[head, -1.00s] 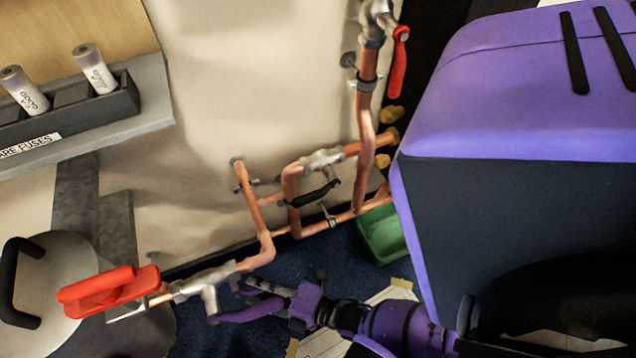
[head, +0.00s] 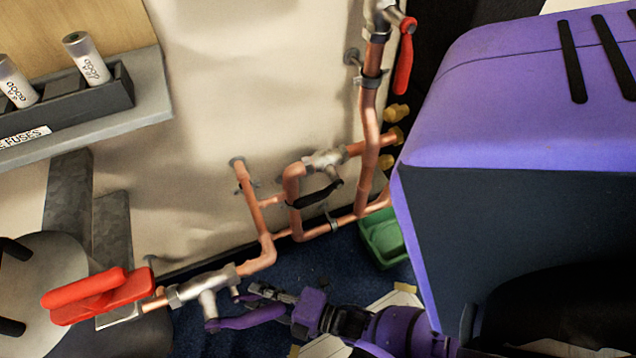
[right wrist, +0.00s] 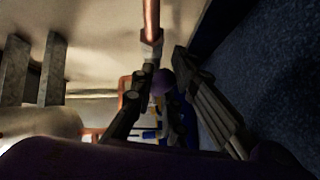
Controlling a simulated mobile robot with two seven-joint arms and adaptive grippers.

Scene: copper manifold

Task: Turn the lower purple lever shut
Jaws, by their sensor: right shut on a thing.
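The lower purple lever (head: 245,318) hangs from the grey valve (head: 208,292) on the lowest copper pipe and slants to the right in the head view. My right gripper (head: 266,300) comes in from the right and is shut on the lever near its free end. In the right wrist view, a purple part of the lever (right wrist: 162,80) shows between the two dark fingers of the right gripper (right wrist: 165,100). The exact contact is partly hidden there.
A red handle (head: 98,296) sits at the left end of the same pipe. A black lever (head: 315,196) and a red lever (head: 404,62) are on the pipes above. A green bin (head: 384,238) stands on the floor beside a large purple-and-dark body (head: 500,110).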

